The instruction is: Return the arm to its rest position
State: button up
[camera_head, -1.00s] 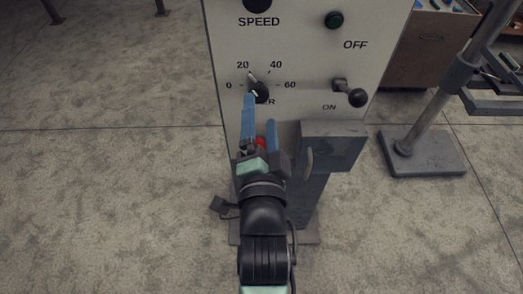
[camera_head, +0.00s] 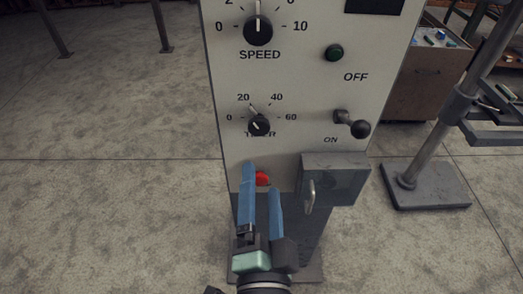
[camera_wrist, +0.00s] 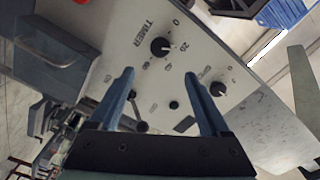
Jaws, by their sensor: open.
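My gripper (camera_head: 260,188) is open, with two blue fingers apart and nothing between them. The timer knob (camera_head: 259,125) is above the fingers, and the speed knob (camera_head: 258,30) is higher up. The wrist view shows the panel (camera_wrist: 205,65) tilted, with the timer knob (camera_wrist: 160,46) beyond the open fingers (camera_wrist: 160,95). I cannot tell how far the fingertips are from the panel.
A grey box (camera_head: 335,180) juts out below the lever. A metal stand (camera_head: 425,185) and a brown cabinet (camera_head: 435,75) are to the right.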

jog(key=w+r+n+t, duration=0.3)
jog(key=w+r+n, duration=0.1)
jog(key=r, duration=0.9)
jog(key=s+r+n+t, duration=0.2)
jog(key=r+n+t, duration=0.1)
jog(key=r, duration=1)
jog(key=s+r+n+t, duration=0.3)
jog(key=r+n, duration=0.2)
jog(key=r, duration=0.8)
jog(key=shift+s+a+r, duration=0.25)
jog(key=shift+c, duration=0.2)
